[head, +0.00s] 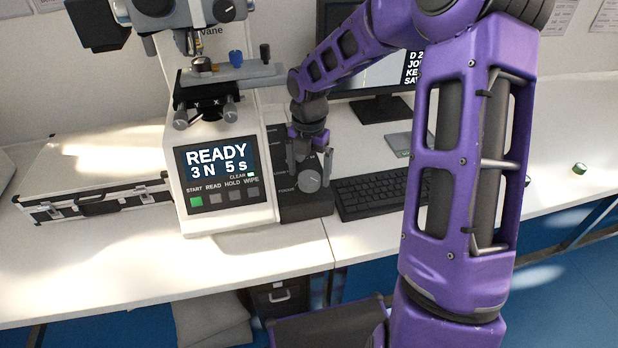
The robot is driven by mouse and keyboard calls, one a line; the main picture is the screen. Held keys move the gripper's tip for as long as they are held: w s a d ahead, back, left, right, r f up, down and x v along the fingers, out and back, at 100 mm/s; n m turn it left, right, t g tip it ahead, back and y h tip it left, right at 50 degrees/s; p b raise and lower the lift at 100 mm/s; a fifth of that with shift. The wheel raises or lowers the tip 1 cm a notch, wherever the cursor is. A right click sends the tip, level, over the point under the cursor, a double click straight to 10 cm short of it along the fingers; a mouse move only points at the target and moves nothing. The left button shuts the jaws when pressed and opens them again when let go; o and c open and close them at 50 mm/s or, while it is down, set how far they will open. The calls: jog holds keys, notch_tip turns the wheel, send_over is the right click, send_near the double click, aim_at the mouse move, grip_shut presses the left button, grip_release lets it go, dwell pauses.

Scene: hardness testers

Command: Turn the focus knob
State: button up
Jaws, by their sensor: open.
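The focus knob (311,181) is a round grey dial with a light mark, on the lower front of a dark control box (305,207) right of the hardness tester (218,216). The word FOCUS shows at its left. My gripper (310,168) points down over the box, its fingers open around or just in front of the knob. I cannot tell whether the fingers touch it. The tester's screen (216,163) reads READY, 3 N, 5 s, with a green START button (196,201) below. My gripper and wrist hide the upper part of the box.
A black keyboard (371,192) lies close to the right of the control box, with a monitor (376,109) behind. A silver case (98,183) stands left of the tester. The bench front (270,246) is clear; a chair (330,326) stands below it.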

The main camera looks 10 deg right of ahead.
jog(key=shift+f, duration=0.85)
jog(key=c, duration=1.4)
jog(key=shift+o, duration=0.2)
jog(key=shift+r+m, duration=0.1)
jog(key=shift+m, duration=0.3)
